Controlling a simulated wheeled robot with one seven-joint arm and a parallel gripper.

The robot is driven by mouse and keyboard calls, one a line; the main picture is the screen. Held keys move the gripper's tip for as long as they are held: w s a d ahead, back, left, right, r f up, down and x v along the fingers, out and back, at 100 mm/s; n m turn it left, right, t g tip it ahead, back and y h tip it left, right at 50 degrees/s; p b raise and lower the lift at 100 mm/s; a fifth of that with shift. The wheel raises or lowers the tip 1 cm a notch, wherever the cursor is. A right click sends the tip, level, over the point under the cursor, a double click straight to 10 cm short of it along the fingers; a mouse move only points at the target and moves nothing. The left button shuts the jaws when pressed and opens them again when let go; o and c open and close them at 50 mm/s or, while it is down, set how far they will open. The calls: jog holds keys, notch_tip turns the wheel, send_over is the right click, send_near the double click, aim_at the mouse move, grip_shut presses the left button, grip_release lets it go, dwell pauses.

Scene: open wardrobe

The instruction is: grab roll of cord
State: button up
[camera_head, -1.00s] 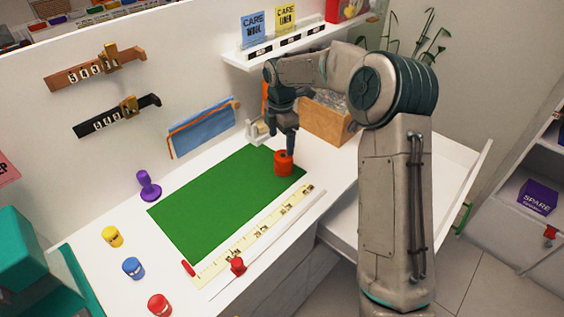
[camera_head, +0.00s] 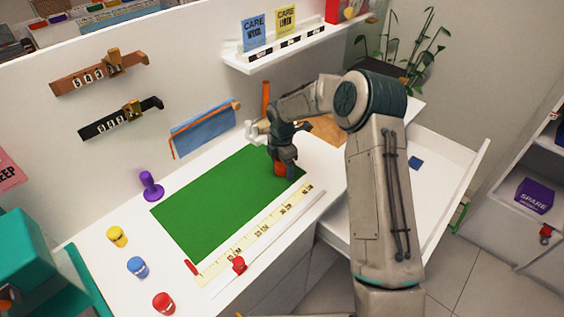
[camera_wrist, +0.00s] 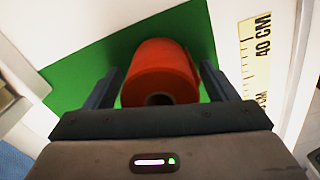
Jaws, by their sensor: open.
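The roll of cord is an orange-red spool (camera_head: 280,169) standing on the right end of the green mat (camera_head: 205,205). In the wrist view the roll (camera_wrist: 160,70) lies between the two fingers, with its round end and dark centre hole facing the camera. My gripper (camera_head: 282,165) is over the roll and hides most of it in the head view. In the wrist view my gripper (camera_wrist: 160,90) is open, one finger on each side of the roll. A gap shows at the left finger; whether the right finger touches cannot be told.
A ruler strip (camera_head: 265,235) runs along the mat's front edge, with a small red piece (camera_head: 238,265) beside it. A purple stamp-like object (camera_head: 151,185) and yellow, blue and red pieces stand to the left. An open drawer (camera_head: 400,190) is at the right.

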jog(key=c, duration=1.1)
